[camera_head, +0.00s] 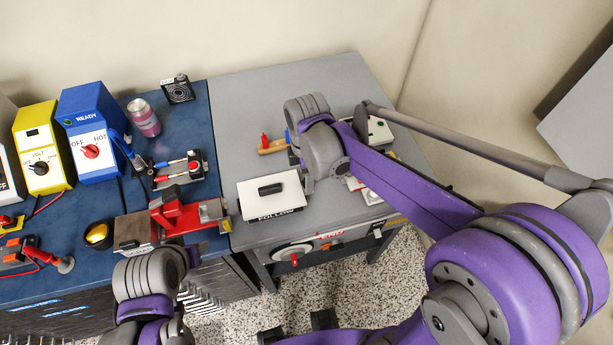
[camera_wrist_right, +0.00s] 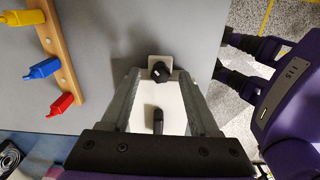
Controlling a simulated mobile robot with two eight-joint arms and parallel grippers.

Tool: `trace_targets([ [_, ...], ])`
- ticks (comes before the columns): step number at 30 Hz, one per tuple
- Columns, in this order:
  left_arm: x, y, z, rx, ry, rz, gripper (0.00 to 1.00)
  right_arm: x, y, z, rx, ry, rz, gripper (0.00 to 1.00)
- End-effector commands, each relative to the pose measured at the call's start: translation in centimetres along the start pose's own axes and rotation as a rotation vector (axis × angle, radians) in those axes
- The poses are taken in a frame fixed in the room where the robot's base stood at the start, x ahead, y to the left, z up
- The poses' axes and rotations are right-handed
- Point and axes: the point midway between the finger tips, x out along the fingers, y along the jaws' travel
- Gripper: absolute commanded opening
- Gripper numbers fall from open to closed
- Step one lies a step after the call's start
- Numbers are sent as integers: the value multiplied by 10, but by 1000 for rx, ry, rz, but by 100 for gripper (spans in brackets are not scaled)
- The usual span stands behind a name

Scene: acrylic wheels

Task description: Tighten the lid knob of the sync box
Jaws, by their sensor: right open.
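A white box with a black handle (camera_head: 270,188) stands at the front left of the grey table. I take it to be the sync box; its front label looks like "FOLLOW". In the right wrist view its white lid (camera_wrist_right: 171,98) lies below my gripper. A black knob (camera_wrist_right: 161,73) sits on a white tab at the box's end. My right gripper (camera_wrist_right: 160,74) is open, its fingertips apart on either side of the knob; contact is not visible. In the head view my right wrist hides the knob. My left arm shows at lower left, its fingers out of view.
A wooden rack (camera_wrist_right: 58,55) with yellow, blue and red handles lies behind the box. A red clamp-like device (camera_head: 180,215) stands left of it on the blue bench (camera_head: 185,120).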

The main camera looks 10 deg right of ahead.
Motion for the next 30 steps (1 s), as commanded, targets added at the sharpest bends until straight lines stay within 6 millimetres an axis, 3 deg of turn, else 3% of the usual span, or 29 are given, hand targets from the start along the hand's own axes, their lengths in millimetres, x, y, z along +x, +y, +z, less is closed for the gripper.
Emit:
trace_targets([
  [11,0,0,0,0,0,0,50,6,0,0,1,0,1,62],
  [21,0,0,0,0,-1,0,50,6,0,0,1,0,0,0],
  [30,3,0,4,0,-3,0,50,7,0,0,57,0,0,0],
])
